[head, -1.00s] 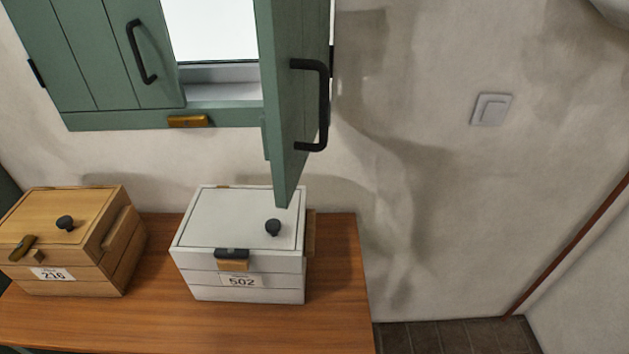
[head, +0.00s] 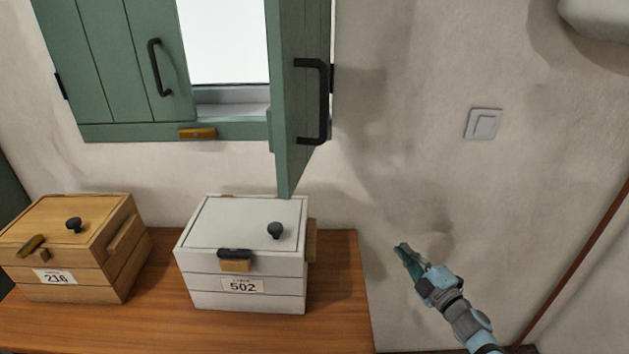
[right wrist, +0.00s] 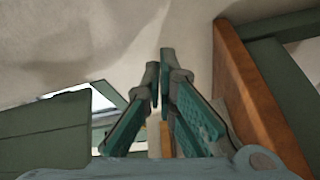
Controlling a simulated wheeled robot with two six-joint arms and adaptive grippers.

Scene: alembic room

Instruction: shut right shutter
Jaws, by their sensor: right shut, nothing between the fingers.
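The right shutter (head: 294,100) is a green panel with a black handle (head: 323,102). In the head view it stands swung out from the window, nearly edge-on. The left shutter (head: 110,62) lies flat across the left part of the window, with its own black handle (head: 158,68). My right gripper (head: 402,248) is shut and empty, in front of the wall, below and to the right of the right shutter and apart from it. Its fingers also show in the right wrist view (right wrist: 163,92), with nothing between them. My left gripper is out of view.
A wooden box labelled 216 (head: 70,245) and a white box labelled 502 (head: 240,250) stand on the wooden table (head: 210,330) under the window. A light switch (head: 483,124) is on the wall at right. The wall between shutter and switch is clear.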

